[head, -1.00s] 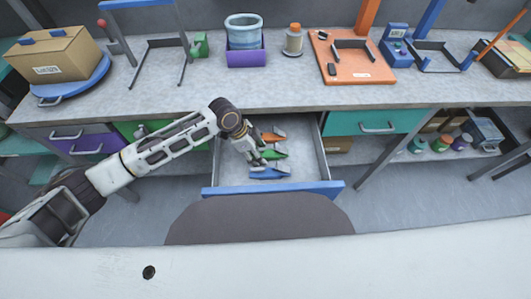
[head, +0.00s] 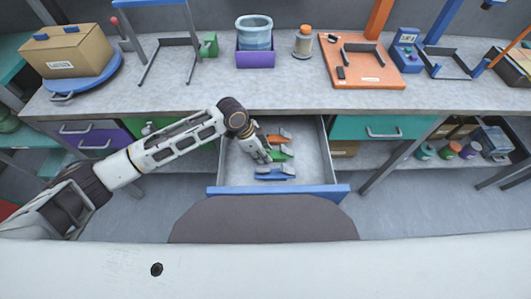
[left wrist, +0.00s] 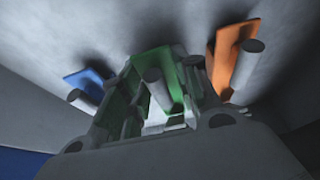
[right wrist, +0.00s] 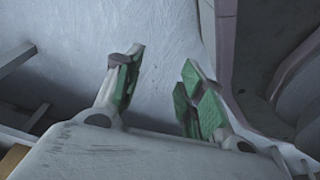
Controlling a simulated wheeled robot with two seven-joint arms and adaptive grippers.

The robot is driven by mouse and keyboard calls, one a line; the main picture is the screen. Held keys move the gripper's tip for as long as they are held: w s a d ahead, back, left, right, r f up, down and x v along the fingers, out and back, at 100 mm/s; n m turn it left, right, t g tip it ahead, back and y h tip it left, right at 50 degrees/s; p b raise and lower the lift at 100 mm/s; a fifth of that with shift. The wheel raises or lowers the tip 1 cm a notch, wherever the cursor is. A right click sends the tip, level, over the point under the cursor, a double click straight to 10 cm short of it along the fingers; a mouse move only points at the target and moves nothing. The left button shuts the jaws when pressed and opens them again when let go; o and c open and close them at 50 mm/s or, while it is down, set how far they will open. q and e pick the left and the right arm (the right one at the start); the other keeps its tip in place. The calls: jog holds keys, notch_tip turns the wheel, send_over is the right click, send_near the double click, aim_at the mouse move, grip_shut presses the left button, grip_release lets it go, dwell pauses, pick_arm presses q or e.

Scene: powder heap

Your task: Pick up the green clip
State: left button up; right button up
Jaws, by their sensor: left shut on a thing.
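The green clip (head: 284,153) lies in the open drawer (head: 316,165), between an orange clip (head: 278,139) and a blue clip (head: 274,173). My left gripper (head: 268,157) reaches down into the drawer at the green clip's left end and hides part of it. In the left wrist view the green clip (left wrist: 158,70) sits between the fingers of my left gripper (left wrist: 155,105), which is shut on it. The orange clip (left wrist: 222,62) and blue clip (left wrist: 82,84) lie to either side, close to the fingers. My right gripper (right wrist: 160,82) is open and empty, with green finger pads.
The drawer has a blue front edge (head: 330,190) and grey side walls close around the arm. The workbench top (head: 290,98) overhangs behind it. A purple bin (head: 255,58) and an orange board (head: 360,75) stand on the bench.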

pick_arm(q)
jog(key=shift+r, duration=0.7)
notch_tip(320, 180, up, 7)
jog(key=shift+f+p, duration=0.1)
jog(key=shift+p, duration=0.5)
jog(key=shift+r, duration=0.8)
pick_arm(e)
jog(key=shift+s+d+f, duration=0.3)
jog(key=shift+s+d, duration=0.2)
jog(key=shift+d, duration=0.05)
jog(key=shift+s+d+f, duration=0.3)
jog(key=shift+s+d, duration=0.2)
jog(key=shift+d, duration=0.05)
jog(key=shift+s+a, duration=0.2)
jog(key=shift+s, duration=0.2)
jog(key=shift+s+f, duration=0.1)
jog(key=shift+s, duration=0.1)
